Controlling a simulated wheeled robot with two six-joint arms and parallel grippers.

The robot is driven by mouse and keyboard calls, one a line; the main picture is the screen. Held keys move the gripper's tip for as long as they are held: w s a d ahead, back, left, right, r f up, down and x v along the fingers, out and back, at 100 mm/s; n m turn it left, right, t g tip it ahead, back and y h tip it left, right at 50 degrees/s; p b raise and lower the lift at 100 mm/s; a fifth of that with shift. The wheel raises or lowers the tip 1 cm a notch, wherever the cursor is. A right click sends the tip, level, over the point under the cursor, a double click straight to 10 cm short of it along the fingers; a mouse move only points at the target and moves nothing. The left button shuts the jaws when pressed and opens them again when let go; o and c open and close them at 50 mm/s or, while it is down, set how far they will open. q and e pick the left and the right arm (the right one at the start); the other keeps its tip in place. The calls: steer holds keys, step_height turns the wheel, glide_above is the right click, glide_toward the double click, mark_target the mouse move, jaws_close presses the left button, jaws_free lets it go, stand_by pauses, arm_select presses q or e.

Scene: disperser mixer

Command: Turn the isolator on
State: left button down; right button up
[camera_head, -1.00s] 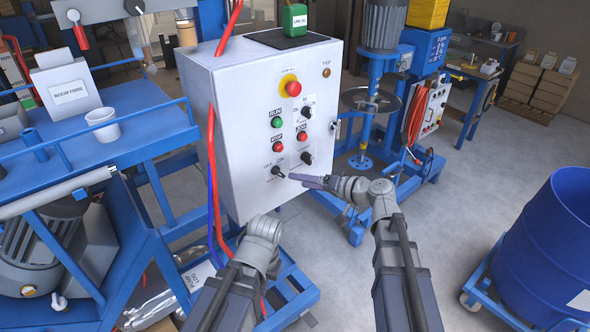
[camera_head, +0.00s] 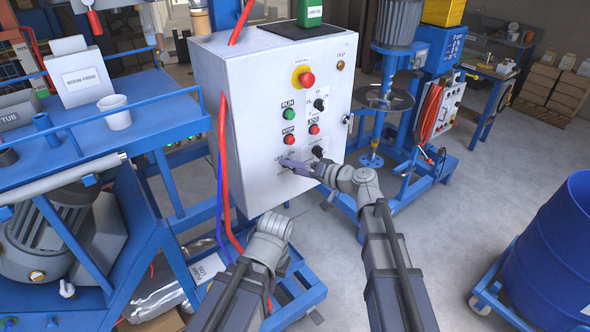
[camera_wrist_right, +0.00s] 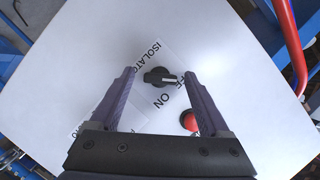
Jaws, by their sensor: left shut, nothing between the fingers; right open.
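The isolator (camera_wrist_right: 160,77) is a black rotary knob on the white cabinet face, between labels reading ISOLATOR and ON. Its white mark points right in the right wrist view, towards a label partly covered by a finger. In the head view my right gripper (camera_head: 286,163) is at the cabinet's lower front and largely hides the knob. My left gripper (camera_head: 274,236) is shut and low in front of the cabinet, its fingers hard to make out.
The white cabinet (camera_head: 225,130) also carries a red emergency stop (camera_head: 307,79), coloured buttons and other black knobs. A red button (camera_wrist_right: 189,121) lies near my right finger. Red and blue cables hang at the cabinet's left. A blue drum (camera_head: 555,250) stands right.

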jaws_close()
stand_by(0.6)
